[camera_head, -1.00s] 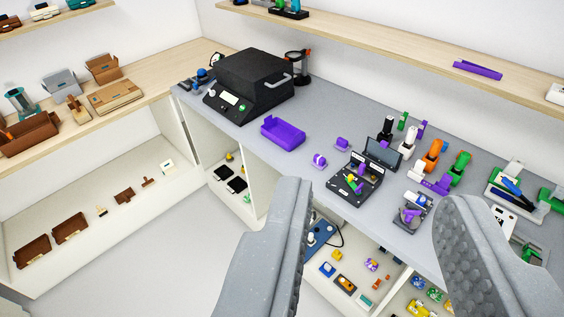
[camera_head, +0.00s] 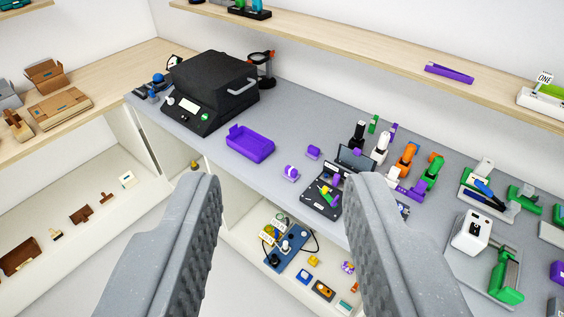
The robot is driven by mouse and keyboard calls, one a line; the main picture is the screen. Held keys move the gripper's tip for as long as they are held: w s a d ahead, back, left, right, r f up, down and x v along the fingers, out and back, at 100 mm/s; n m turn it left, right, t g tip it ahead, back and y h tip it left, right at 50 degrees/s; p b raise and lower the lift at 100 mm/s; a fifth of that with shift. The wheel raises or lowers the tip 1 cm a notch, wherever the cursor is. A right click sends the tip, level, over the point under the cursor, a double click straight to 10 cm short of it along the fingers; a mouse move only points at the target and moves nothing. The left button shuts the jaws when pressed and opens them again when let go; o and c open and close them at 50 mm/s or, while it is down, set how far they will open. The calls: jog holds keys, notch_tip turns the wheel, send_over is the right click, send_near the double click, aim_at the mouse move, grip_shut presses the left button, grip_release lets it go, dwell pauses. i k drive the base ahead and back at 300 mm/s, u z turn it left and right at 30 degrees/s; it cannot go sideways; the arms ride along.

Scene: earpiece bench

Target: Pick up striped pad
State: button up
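My gripper (camera_head: 285,185) is open and empty, its two grey ridged fingers wide apart in the foreground. A small purple piece with a pale band (camera_head: 291,172) lies on the grey bench top near its front edge, beyond the fingers and between them in the picture. It may be the striped pad; it is too small to be sure. A plain purple piece (camera_head: 313,152) lies just behind it to the right. My right finger hides part of the bench and the shelf below.
A purple tray (camera_head: 250,143) and a black machine (camera_head: 210,92) stand to the left on the bench. A black open case (camera_head: 324,198) is to the right. Coloured robot-like figures (camera_head: 404,158) and green-and-white devices (camera_head: 482,235) crowd the right. A wooden shelf (camera_head: 350,50) runs above.

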aim_at(291, 174)
jog(key=i, duration=1.4)
jog(key=z, duration=0.1)
